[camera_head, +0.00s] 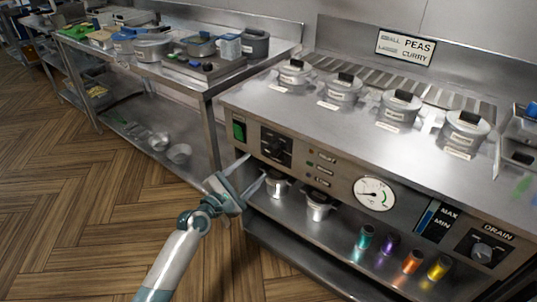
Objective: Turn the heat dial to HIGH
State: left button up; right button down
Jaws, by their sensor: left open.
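The heat dial (276,147) is a black knob on a dark square plate at the left of the range's front panel. Its pointer setting is too small to read. Three small indicator lights with labels sit just right of it. My left gripper (250,174) is open and empty, in front of the panel below and left of the dial. Its two fingers point up and right toward the range, and it looks apart from the dial. My right gripper is not in view.
A green switch (239,130) sits left of the dial. A round gauge (374,193) and a drain knob (482,251) are further right. Lidded pots (342,90) stand on top. Small pots (318,205) and coloured shakers (412,261) stand on the shelf below. Floor at left is clear.

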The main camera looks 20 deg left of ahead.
aim_at(270, 153)
pick_arm(q)
jog(key=x, duration=0.8)
jog(key=shift+w, duration=0.1)
jog(key=shift+w+d+f, duration=0.1)
jog(key=shift+w+d, duration=0.05)
jog(key=shift+w, duration=0.3)
jog(key=c, duration=1)
jog(key=shift+c, duration=0.2)
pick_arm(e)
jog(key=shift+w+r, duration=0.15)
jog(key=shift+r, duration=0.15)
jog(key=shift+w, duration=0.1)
